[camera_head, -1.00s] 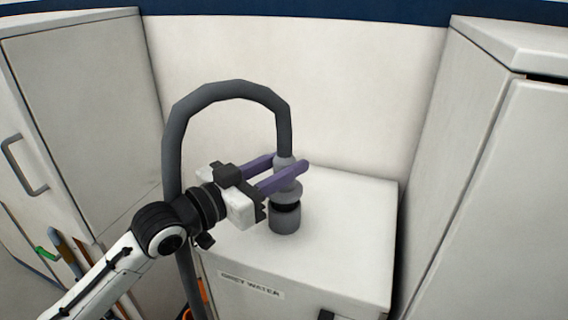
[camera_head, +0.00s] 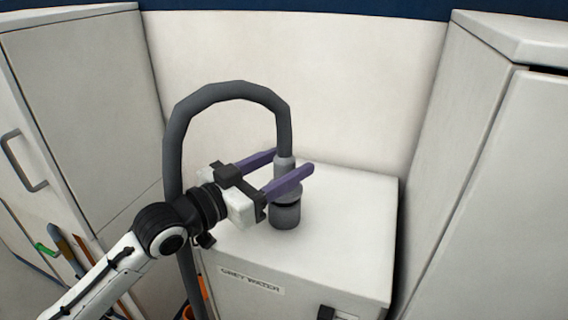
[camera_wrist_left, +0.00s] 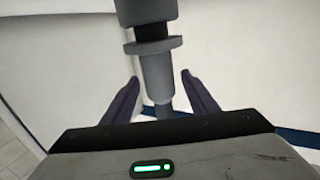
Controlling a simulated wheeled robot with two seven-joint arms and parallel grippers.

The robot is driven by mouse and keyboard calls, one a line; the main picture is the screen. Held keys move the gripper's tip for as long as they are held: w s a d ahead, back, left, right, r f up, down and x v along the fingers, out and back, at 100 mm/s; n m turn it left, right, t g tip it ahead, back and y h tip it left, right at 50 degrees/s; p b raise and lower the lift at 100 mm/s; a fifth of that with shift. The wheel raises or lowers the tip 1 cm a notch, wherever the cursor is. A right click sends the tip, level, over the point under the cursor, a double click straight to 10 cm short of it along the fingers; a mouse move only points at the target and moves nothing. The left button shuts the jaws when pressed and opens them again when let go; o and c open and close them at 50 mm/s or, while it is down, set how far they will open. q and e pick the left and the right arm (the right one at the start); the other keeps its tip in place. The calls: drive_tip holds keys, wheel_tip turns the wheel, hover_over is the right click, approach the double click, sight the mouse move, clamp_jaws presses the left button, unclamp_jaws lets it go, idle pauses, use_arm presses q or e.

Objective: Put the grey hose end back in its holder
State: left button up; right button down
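The grey hose end (camera_head: 284,164), with a wide collar, stands upright at the end of the looped dark hose (camera_head: 226,90). It sits in line with the short dark grey holder (camera_head: 285,217) on top of the white box. The wrist view shows the hose end (camera_wrist_left: 157,76) with a black band between its collar and the holder (camera_wrist_left: 146,10); how deep it sits is hard to tell. My left gripper (camera_head: 293,160) is open, its purple fingers on either side of the hose end with visible gaps. My right gripper is out of view.
The white box (camera_head: 345,215) is labelled GREY WATER and has a dark latch (camera_head: 327,313) at its front. Tall pale cabinets stand at left (camera_head: 85,100) and right (camera_head: 480,120). The box top around the holder is clear.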

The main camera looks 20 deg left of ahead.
use_arm(q)
drive_tip(key=shift+f, duration=0.1)
drive_tip(key=shift+s+a+f, duration=0.1)
drive_tip(key=shift+s+a, duration=0.1)
drive_tip(key=shift+s, duration=0.05)
drive_tip(key=b+v, duration=0.1)
drive_tip(key=v, duration=0.8)
drive_tip(key=shift+s, duration=0.3)
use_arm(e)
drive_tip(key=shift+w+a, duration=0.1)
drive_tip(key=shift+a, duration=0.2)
use_arm(q)
drive_tip(key=shift+a+r, duration=0.1)
drive_tip(key=shift+r, duration=0.15)
